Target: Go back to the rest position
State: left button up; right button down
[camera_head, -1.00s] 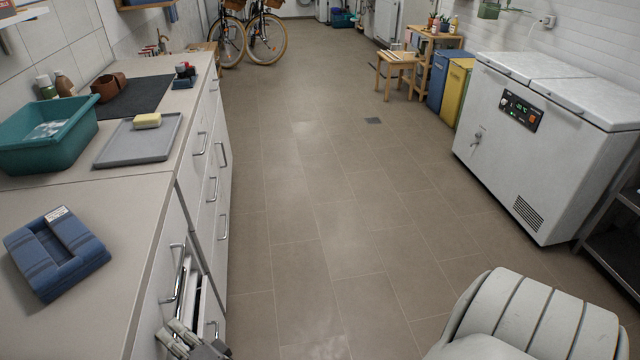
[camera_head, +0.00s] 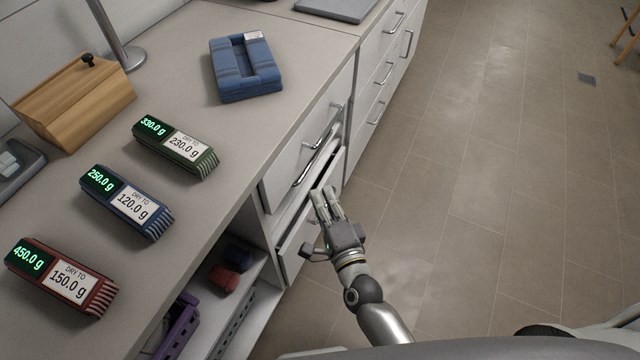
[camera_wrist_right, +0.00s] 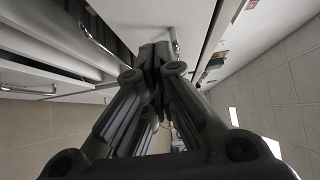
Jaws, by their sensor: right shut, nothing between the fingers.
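My right gripper (camera_head: 328,205) is shut and empty. In the head view it is beside the cabinet front, by a drawer (camera_head: 296,243) that stands partly open. I cannot tell whether the fingertips touch the drawer. In the right wrist view the closed fingers (camera_wrist_right: 155,55) point towards drawer fronts with bar handles (camera_wrist_right: 97,38). My left gripper is not in view.
The counter (camera_head: 218,128) holds green (camera_head: 175,146), blue (camera_head: 126,202) and red (camera_head: 62,278) weight displays, a wooden box (camera_head: 75,100) and a folded blue cloth item (camera_head: 244,68). An open shelf (camera_head: 250,268) lies below.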

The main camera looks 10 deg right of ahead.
jog(key=s, duration=0.2)
jog(key=s+d, duration=0.1)
jog(key=s, duration=0.2)
jog(key=shift+d, duration=0.15)
